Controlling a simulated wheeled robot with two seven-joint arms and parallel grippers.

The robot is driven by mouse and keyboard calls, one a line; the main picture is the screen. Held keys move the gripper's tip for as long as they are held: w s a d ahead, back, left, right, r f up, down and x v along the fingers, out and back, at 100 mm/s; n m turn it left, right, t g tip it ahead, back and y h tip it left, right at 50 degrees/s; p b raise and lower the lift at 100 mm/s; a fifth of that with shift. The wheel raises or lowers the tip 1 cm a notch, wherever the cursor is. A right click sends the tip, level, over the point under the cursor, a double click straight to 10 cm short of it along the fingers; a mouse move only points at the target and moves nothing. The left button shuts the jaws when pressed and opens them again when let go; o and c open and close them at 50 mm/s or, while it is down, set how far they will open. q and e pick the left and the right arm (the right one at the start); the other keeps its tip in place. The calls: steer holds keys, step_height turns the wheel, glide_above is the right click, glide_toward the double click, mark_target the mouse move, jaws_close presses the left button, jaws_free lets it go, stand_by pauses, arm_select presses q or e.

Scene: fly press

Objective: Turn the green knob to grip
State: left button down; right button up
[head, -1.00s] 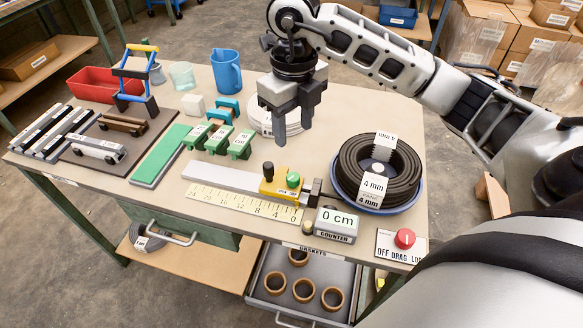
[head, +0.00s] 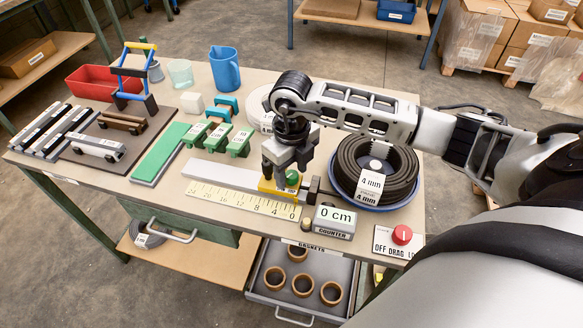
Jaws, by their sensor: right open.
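The green knob (head: 292,177) sits on a small yellow block (head: 268,188) on the grey bar (head: 224,174), at the zero end of the yellow scale (head: 243,201). My right gripper (head: 286,173) is open and pointing down right over the yellow block. One finger is left of the green knob and the other is behind and to its right. I cannot tell whether either finger touches it. The gripper hides the black knob and part of the block. My left gripper is not in view.
A counter reading 0 cm (head: 333,221) stands just right of the block. A black coil (head: 399,186) lies in a blue dish close to my right gripper. A red knob (head: 402,235) is at the front right. Green-handled pieces (head: 218,138) stand to the left.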

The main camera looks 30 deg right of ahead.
steer(key=c, duration=1)
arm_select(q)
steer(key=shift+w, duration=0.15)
